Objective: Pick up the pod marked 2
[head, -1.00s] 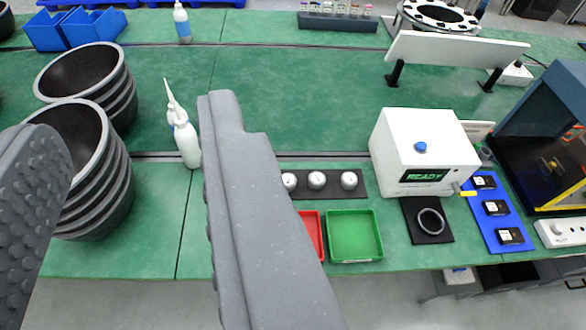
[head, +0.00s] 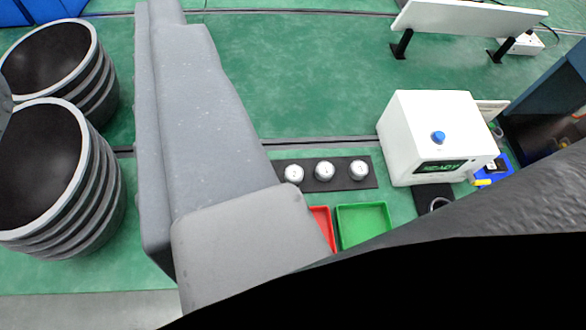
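Three small round silver-white pieces stand in a row on a dark strip (head: 370,184), the left one (head: 293,173), the middle one (head: 325,171) and the right one (head: 358,170). I cannot read a 2 on any of these. My gripper (head: 85,60) is open and empty. One grey finger crosses left of centre; only a sliver of the other shows at the left edge. Neither touches these pieces.
A white box with a blue button (head: 401,134) stands right of the strip. Red (head: 321,218) and green (head: 364,224) trays lie in front. Two ribbed dark tubs (head: 106,190) (head: 95,75) stand at left. A dark shape covers the lower right.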

